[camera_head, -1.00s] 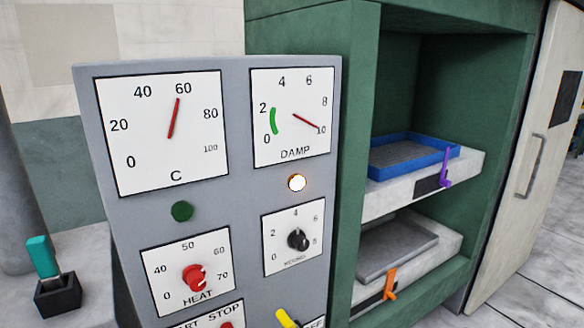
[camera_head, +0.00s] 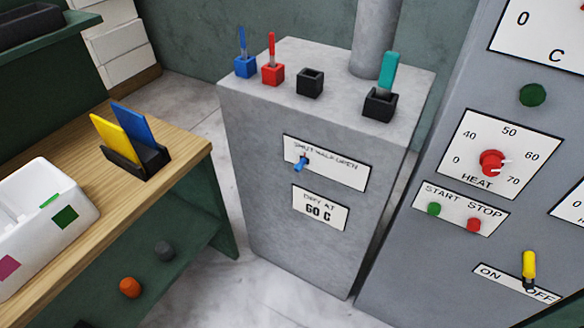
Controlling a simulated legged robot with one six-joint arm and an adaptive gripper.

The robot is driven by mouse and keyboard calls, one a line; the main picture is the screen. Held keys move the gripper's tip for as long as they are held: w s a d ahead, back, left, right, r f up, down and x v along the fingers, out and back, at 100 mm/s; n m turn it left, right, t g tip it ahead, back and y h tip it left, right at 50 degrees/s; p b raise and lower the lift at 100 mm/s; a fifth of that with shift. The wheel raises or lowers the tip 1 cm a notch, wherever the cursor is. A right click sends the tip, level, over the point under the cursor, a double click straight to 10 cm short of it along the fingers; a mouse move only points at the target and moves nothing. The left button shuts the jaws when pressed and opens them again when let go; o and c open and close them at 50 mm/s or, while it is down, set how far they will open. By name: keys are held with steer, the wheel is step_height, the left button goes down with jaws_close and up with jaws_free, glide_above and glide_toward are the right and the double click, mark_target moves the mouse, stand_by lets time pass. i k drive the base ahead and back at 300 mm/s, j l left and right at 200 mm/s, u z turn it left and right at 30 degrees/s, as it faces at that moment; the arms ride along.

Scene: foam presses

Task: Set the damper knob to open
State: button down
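The damper knob (camera_head: 300,164) is a small blue knob on the front of a grey metal cabinet (camera_head: 255,185). It sits at the left part of a white plate (camera_head: 342,172) that seems to read SHUT, HALF, OPEN from left to right. The knob's body is under the SHUT end and its handle slants to the lower left. The lettering is small, so the exact setting is hard to read. My gripper is not in view.
Coloured holders and a pipe (camera_head: 376,40) stand on the cabinet top. A control panel (camera_head: 420,250) stands close on the right, a wooden bench (camera_head: 180,170) on the left. Pale floor (camera_head: 195,285) shows between bench and cabinet.

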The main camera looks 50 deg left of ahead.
mark_target(303, 161)
steer(key=u, duration=1.75)
